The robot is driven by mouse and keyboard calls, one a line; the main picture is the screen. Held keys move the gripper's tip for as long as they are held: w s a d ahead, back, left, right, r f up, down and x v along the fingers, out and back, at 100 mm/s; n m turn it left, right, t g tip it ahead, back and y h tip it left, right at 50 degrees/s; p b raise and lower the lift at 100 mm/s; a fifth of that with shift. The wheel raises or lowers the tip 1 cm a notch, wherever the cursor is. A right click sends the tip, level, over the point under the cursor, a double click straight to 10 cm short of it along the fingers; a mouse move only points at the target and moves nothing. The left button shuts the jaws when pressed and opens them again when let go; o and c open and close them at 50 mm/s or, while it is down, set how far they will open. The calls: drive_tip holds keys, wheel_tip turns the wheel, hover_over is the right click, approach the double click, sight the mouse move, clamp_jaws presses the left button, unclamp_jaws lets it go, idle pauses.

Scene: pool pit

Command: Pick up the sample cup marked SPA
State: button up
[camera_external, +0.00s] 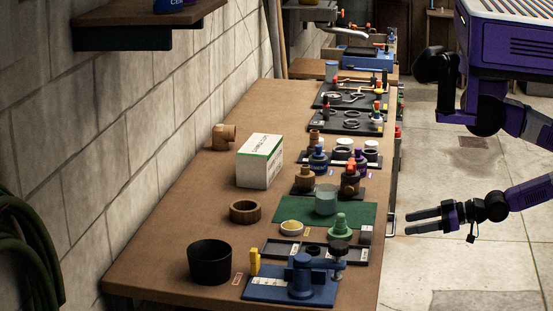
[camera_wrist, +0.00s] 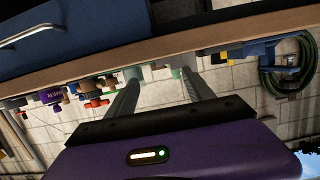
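I cannot read SPA on any item, so I cannot tell which one is the sample cup. Small white-topped containers (camera_external: 342,153) stand in a row midway along the workbench, with a blue bottle (camera_external: 317,160) and a purple one (camera_external: 360,163) in front of them. My gripper (camera_external: 410,221) is open and empty, out over the floor to the right of the bench, apart from everything. In the wrist view my gripper (camera_wrist: 159,76) has its fingers spread with nothing between them; the bench edge and several small bench items show beyond, partly hidden by the bench.
The brown workbench (camera_external: 172,230) runs along the block wall. It carries a white box (camera_external: 259,165), a black pot (camera_external: 209,262), a wooden ring (camera_external: 244,211), a green mat (camera_external: 290,211) and a blue vise-like tool (camera_external: 301,277). A shelf (camera_external: 150,12) overhangs at upper left. Floor beside the bench is clear.

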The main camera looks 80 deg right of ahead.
drive_tip(key=o, duration=0.3)
